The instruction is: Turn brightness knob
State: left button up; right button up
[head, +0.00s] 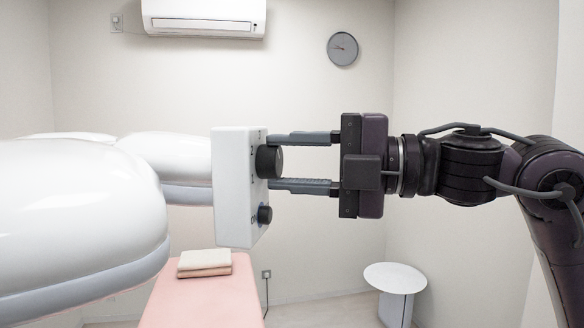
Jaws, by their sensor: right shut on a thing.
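A white control box (232,190) stands upright near the middle of the head view. On its right face are a larger black knob (268,162) above and a smaller black knob (265,214) below. My right gripper (276,162) comes in from the right. Its two long fingers lie one above and one below the larger knob, shut on it. The smaller knob is below the lower finger and apart from it. My left gripper is not in view.
Large white rounded lamp heads (75,220) fill the left side, close to the box. A pink treatment bed (205,295) with folded towels (205,260) lies below. A small round white table (395,278) stands at the lower right.

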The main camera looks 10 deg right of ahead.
jog(key=n, duration=0.4)
jog(key=shift+n, duration=0.4)
jog(key=shift+b, duration=0.3)
jog(key=o, duration=1)
jog(key=shift+s+d+f+b, duration=0.1)
jog(key=shift+s+d+b, duration=0.05)
jog(key=shift+d+b, duration=0.3)
jog(key=b+v, duration=0.2)
jog(key=v, duration=0.5)
